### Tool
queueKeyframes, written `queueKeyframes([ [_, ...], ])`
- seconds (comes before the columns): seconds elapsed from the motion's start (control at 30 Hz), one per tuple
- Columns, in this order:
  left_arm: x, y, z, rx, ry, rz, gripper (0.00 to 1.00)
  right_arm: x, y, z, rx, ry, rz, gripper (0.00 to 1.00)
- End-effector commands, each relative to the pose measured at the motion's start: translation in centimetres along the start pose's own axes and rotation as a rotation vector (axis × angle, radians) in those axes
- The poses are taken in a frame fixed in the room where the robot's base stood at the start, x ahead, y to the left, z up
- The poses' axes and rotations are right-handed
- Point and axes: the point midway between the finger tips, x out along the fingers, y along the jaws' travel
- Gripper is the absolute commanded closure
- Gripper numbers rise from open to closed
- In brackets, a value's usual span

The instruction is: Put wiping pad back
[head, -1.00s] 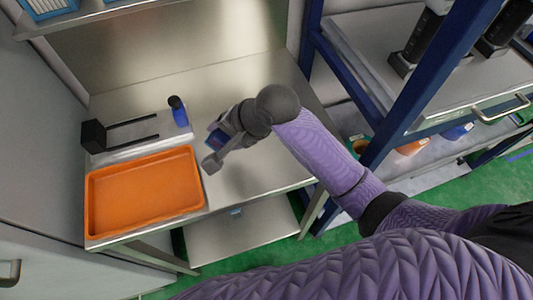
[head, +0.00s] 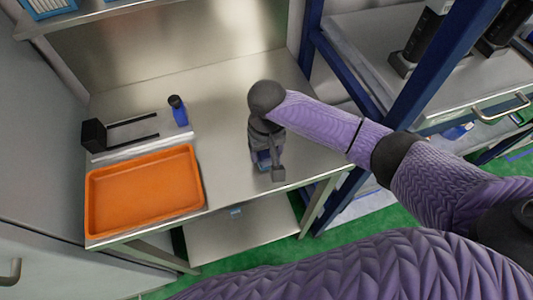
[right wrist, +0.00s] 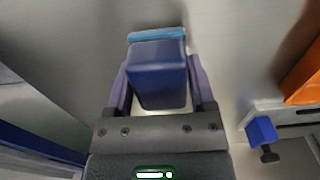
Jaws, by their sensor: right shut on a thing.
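My right gripper (head: 268,168) is shut on the wiping pad, a dark blue block with a light blue layer at its far end. The pad fills the space between the fingers in the right wrist view (right wrist: 158,72). In the head view only a little of its blue (head: 263,157) shows, the rest being hidden by the gripper. Gripper and pad are over the right part of the steel table (head: 225,150), near its front edge. I cannot tell whether the pad touches the table. My left gripper is not in view.
An orange tray (head: 145,195) lies at the table's front left. The table's middle and back are clear. A blue-framed rack (head: 440,65) stands at right.

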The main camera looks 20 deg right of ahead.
Motion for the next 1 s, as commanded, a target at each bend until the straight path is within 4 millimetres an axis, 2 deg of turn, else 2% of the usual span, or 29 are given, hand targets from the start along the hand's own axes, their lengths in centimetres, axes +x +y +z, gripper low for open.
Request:
queueKeyframes([
  [0.03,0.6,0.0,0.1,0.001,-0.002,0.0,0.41,1.1,0.0,0.0,0.0,-0.002,0.001,0.77],
  [0.07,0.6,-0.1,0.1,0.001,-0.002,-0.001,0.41,1.2,0.0,0.0,0.0,0.0,0.0,0.77],
  [0.1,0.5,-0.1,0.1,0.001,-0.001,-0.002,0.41,1.1,0.0,0.0,-0.001,0.001,0.0,0.86],
  [0.27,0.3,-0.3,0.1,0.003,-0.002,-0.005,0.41,0.9,0.0,0.0,0.0,0.001,0.0,0.85],
  [0.3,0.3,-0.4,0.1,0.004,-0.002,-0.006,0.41,1.0,0.0,0.0,0.0,0.001,0.0,0.26],
  [0.43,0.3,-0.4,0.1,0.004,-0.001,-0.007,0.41,0.9,0.0,0.0,0.0,0.001,0.0,0.0],
  [0.63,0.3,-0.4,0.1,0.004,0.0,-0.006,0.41,0.9,0.0,0.0,0.0,0.001,0.0,0.0],
  [0.73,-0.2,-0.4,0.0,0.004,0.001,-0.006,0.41,-0.2,0.0,0.0,0.001,0.002,-0.001,0.0],
  [1.0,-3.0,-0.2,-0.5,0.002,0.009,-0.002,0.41,-7.7,0.0,-0.1,0.0,0.004,-0.001,0.0],
])
